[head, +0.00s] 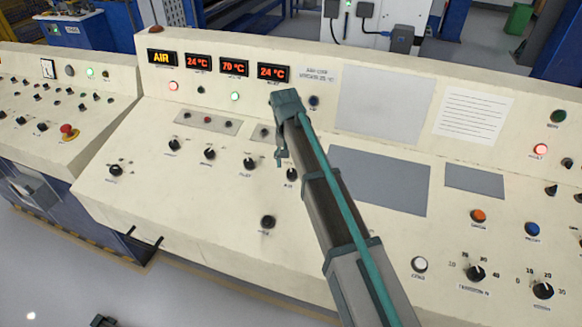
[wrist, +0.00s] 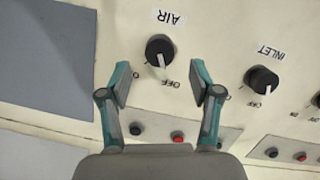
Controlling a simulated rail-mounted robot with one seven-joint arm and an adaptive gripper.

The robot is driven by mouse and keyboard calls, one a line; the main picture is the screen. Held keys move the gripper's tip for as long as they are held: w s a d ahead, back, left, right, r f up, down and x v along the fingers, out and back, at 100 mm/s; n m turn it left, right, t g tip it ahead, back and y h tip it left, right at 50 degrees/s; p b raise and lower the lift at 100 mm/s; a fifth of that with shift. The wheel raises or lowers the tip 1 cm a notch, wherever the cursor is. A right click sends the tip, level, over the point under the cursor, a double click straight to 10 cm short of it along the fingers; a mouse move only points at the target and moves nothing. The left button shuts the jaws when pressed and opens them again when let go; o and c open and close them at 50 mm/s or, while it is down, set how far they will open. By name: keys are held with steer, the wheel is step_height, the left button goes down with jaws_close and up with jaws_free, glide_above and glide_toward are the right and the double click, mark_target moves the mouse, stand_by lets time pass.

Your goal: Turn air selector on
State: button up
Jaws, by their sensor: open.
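The air selector (wrist: 160,51) is a round black knob under an upside-down "AIR" label in the wrist view. Its white mark points down in that picture, close to the word OFF. My gripper (wrist: 160,80) is open and empty, its teal fingers apart to the left and right, just below the knob in the picture. I cannot tell how high the fingertips are above the panel. In the head view my gripper (head: 281,155) is over the console beside the rightmost knob of the row, the air selector (head: 291,174), partly covered by my arm.
The inlet knob (wrist: 262,80) is to the right in the wrist view, with another knob at the edge. Small red and black buttons (wrist: 178,137) lie below on a grey plate. A flat grey screen (head: 380,180) is right of my arm, and an emergency button (head: 68,131) is far left.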

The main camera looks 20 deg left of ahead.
mark_target(292, 171)
steer(key=shift+d+f+p, duration=0.15)
steer(key=shift+f+p, duration=0.25)
steer(key=shift+f, duration=1.65)
steer(key=c, duration=1.1)
steer(key=shift+c, duration=0.2)
steer(key=shift+m, duration=0.4)
steer(key=m+y+b, duration=0.1)
steer(key=m, duration=0.4)
steer(key=shift+d+b, duration=0.15)
steer(key=shift+b, duration=0.25)
steer(key=m+y+b, duration=0.1)
steer(key=m, duration=0.4)
steer(key=shift+m+t, duration=0.3)
steer(key=shift+m, duration=0.1)
steer(key=shift+y, duration=0.3)
